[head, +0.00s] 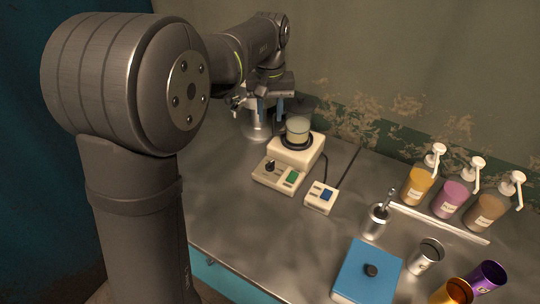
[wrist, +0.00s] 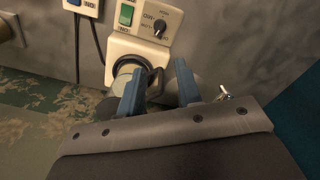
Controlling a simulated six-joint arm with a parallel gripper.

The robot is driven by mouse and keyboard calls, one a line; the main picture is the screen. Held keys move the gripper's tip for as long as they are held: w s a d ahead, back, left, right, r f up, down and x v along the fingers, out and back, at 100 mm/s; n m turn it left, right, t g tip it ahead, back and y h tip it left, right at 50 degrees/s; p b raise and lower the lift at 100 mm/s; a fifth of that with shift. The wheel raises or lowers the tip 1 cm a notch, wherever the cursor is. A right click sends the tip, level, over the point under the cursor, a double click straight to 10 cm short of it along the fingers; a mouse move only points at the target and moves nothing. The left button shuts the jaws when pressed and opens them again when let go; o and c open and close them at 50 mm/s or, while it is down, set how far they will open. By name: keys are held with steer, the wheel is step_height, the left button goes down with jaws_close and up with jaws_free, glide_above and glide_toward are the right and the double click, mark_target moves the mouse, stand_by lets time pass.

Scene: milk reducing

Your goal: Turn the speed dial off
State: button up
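The speed dial (head: 270,166) is a black knob on the cream control panel (head: 262,179) at the front of a stirrer or hotplate base. It also shows in the wrist view (wrist: 160,27), with printed labels around it too small to read fully. A green switch (wrist: 127,15) sits beside the dial. My gripper (head: 270,113) is behind and above the base, apart from the dial. In the wrist view its two blue fingers (wrist: 160,80) stand apart with nothing visibly held between them.
A beaker of pale liquid (head: 298,128) stands on the base, close beside my gripper. A metal vessel (head: 254,128) is behind it. A small box with a blue switch (head: 321,197) lies to the right. Pump bottles (head: 452,195), cups and a blue box (head: 365,275) fill the right side.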

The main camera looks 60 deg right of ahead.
steer(key=m, duration=1)
glide_toward(270, 163)
step_height(270, 163, down, 8)
steer(key=shift+f, duration=0.2)
jaws_close()
